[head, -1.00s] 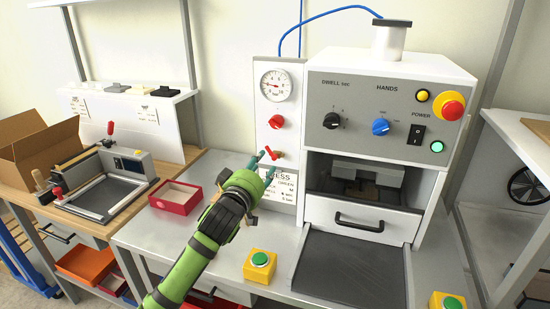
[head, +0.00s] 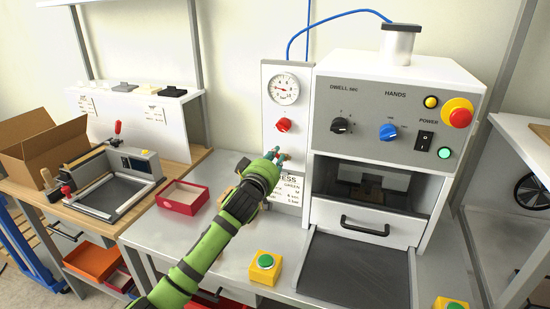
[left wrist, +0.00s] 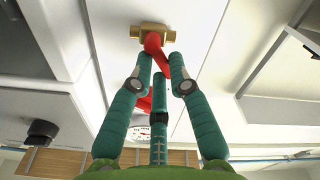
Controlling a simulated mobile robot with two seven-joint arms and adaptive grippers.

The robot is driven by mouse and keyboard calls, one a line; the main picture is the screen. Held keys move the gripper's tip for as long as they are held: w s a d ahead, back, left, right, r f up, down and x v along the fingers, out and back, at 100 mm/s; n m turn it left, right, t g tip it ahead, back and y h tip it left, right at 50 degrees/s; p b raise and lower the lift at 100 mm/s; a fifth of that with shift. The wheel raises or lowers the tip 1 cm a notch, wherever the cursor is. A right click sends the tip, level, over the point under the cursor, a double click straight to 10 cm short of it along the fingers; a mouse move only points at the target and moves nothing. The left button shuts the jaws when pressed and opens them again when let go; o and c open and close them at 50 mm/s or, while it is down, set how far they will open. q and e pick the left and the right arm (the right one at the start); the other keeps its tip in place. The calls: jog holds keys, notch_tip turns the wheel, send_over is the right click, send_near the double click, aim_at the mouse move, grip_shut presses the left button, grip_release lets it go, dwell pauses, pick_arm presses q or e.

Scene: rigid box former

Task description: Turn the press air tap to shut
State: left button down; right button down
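The press air tap is a small brass valve with a red lever on the white panel left of the press. In the left wrist view its brass body (left wrist: 152,32) is at the top, and its red lever (left wrist: 155,52) reaches down between my fingertips. My left gripper (head: 275,156) is at the tap and hides most of it in the head view. In the left wrist view its teal fingers (left wrist: 159,66) lean inward on both sides of the lever; whether they grip it, I cannot tell. My right gripper is not in view.
Above the tap are a red knob (head: 284,125) and a pressure gauge (head: 283,89). The press (head: 388,115) stands close on the right. A red tray (head: 183,197) and a yellow box with green button (head: 266,266) sit on the bench.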

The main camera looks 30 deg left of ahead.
pick_arm(q)
jog(key=shift+d+r+m+p, duration=0.1)
jog(key=shift+m+p, duration=0.2)
jog(key=shift+m, duration=0.2)
jog(key=m, duration=0.1)
jog(key=m+p, duration=0.1)
jog(key=shift+w+d+m, duration=0.1)
jog(key=shift+d+m, duration=0.15)
jog(key=shift+m, duration=0.15)
jog(key=shift+d+m+p, duration=0.15)
jog(key=shift+m+p, duration=0.1)
jog(key=shift+m, duration=0.55)
jog(key=shift+d+m+p, duration=0.15)
jog(key=shift+m+p, duration=0.1)
jog(key=shift+m, duration=0.55)
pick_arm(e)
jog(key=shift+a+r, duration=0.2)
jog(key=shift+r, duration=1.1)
pick_arm(q)
jog(key=c, duration=1.2)
grip_release()
jog(key=v, duration=1.2)
